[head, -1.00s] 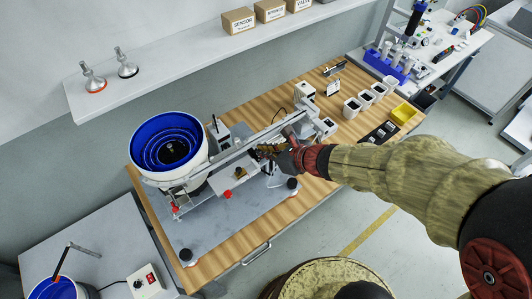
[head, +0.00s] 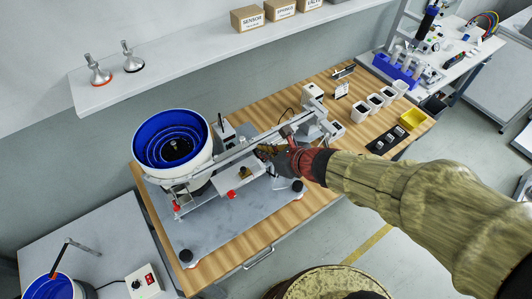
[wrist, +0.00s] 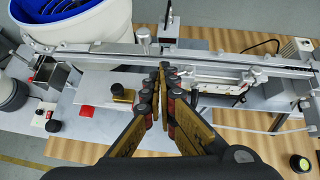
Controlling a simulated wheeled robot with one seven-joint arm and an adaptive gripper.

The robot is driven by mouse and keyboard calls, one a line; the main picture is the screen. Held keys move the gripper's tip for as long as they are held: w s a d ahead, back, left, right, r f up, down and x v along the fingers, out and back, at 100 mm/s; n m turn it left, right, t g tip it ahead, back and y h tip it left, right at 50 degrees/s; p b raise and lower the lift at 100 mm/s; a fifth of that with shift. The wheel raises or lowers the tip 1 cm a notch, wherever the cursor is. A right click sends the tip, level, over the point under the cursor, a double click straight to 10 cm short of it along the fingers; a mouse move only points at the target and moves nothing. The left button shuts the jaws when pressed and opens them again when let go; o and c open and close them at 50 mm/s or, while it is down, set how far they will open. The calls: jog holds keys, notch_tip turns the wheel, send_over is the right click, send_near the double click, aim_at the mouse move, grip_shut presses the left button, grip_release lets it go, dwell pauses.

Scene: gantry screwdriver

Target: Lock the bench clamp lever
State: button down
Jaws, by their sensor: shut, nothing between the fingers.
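My gripper (head: 266,152) is over the bench, close to the long metal rail (head: 238,149). In the wrist view my gripper (wrist: 162,72) has its fingers together and empty, pointing at the rail (wrist: 110,48). A red part (wrist: 87,111) and a brass-coloured piece (wrist: 122,94) lie to the left of the fingers, apart from them. The red part also shows in the head view (head: 231,193). A bracket with a small lever-like knob (wrist: 250,76) sits on the rail to the right of the fingers. I cannot tell for sure which part is the bench clamp lever.
A blue-lined bowl feeder (head: 172,141) stands left of my gripper on a grey plate (head: 205,241). A shelf (head: 200,62) runs above the back.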

jog(key=shift+a, duration=0.25)
jog(key=shift+w+a+b, duration=0.15)
jog(key=shift+a+b, duration=0.4)
jog(key=shift+b, duration=0.2)
jog(key=shift+d, duration=0.1)
jog(key=shift+w+d, duration=0.45)
jog(key=shift+w, duration=0.2)
jog(key=shift+r, duration=0.1)
